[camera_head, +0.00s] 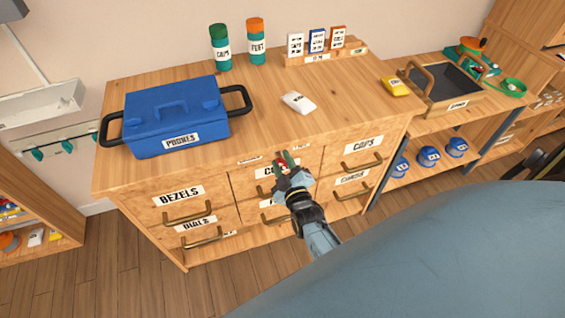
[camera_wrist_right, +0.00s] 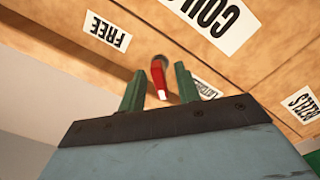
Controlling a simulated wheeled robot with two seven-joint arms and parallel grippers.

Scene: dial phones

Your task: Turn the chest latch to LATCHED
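The chest (camera_head: 150,202) is a wooden cabinet with several labelled drawers. Its latch (camera_wrist_right: 158,78) is a small red lever with a pale tip, on the front near the top edge. In the right wrist view its tip hangs between the FREE label (camera_wrist_right: 106,31) and a second label (camera_wrist_right: 206,89), partly hidden by a finger, and points nearer the second. My right gripper (camera_head: 284,160) is at the chest front and covers most of the latch in the head view. Its green fingers (camera_wrist_right: 159,88) are open, one on each side of the lever, with visible gaps. My left gripper is not in view.
A blue PHONES case (camera_head: 175,112), two canisters (camera_head: 220,47), a white box (camera_head: 298,102) and a card rack (camera_head: 325,56) stand on the chest top. Drawer handles (camera_head: 188,212) stick out below my right gripper. A side bench (camera_head: 440,118) stands to the right.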

